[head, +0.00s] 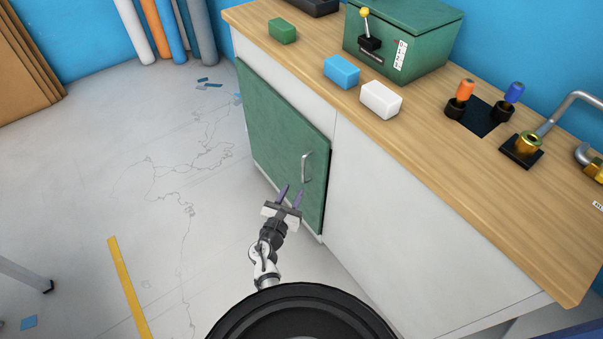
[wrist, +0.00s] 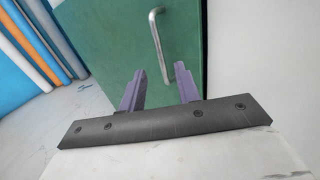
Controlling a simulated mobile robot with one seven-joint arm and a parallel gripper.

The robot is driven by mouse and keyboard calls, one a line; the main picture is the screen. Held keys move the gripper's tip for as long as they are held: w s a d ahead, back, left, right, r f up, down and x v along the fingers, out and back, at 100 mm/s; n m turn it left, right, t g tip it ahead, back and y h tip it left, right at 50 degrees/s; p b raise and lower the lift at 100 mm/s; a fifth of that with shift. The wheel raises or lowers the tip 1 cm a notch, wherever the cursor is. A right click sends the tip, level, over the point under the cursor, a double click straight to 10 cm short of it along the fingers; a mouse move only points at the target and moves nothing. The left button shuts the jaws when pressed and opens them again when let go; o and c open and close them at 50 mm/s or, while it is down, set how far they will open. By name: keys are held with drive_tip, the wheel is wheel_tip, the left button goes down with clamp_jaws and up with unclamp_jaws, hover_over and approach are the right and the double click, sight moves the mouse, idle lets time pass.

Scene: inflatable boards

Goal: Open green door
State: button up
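The green door (head: 275,135) is on the front of the white cabinet under the wooden counter. It looks shut or nearly so, with a dark gap along its right edge. Its silver bar handle (head: 305,167) stands upright near the right edge. My gripper (head: 291,191) is open and empty, just below and in front of the handle. In the wrist view, the two purple fingers (wrist: 158,80) are apart and point at the green door (wrist: 120,40). The handle (wrist: 158,45) shows beyond them, slightly above the right finger. No contact with the handle shows.
The wooden counter (head: 440,165) bears a green box (head: 405,40) with a lever, a green block (head: 282,31), a blue block (head: 341,72) and a white block (head: 381,99). The floor (head: 90,170) left of the door is mostly clear. Rolled tubes (head: 165,30) stand by the back wall.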

sight(303, 169)
drive_tip(key=b+x, duration=0.1)
drive_tip(key=x, duration=0.8)
drive_tip(key=shift+w+b, duration=0.1)
drive_tip(key=shift+b, duration=0.2)
clamp_jaws()
